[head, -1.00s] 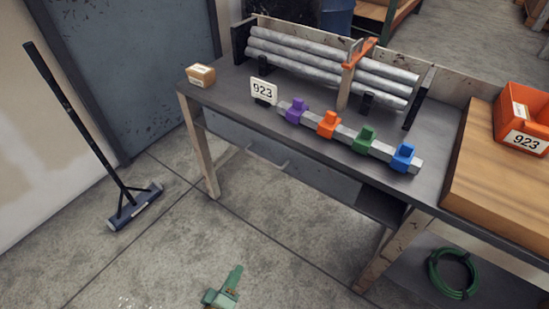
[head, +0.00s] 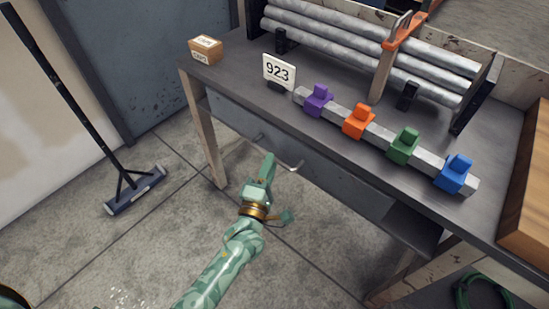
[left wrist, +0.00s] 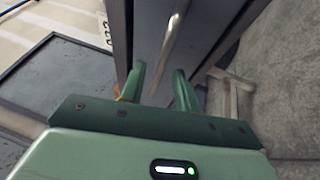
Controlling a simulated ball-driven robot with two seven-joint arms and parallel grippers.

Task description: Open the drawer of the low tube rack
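The grey drawer front (head: 325,178) sits under the dark bench top (head: 235,85) and looks closed. Its bar handle (head: 292,166) shows just right of my left gripper (head: 266,166), which hides part of it. In the left wrist view the pale handle (left wrist: 172,45) stands ahead of my left gripper (left wrist: 159,76), roughly in line with the gap between its two green fingers. The fingers are apart and empty; contact with the handle cannot be seen. My right gripper is not in view.
Grey tubes (head: 345,42) lie in a rack on the bench. A bar with purple, orange, green and blue blocks (head: 403,146) runs along the front. A 923 sign (head: 279,72) and small box (head: 205,50) stand left. A broom (head: 135,190) leans at left. Floor before the drawer is clear.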

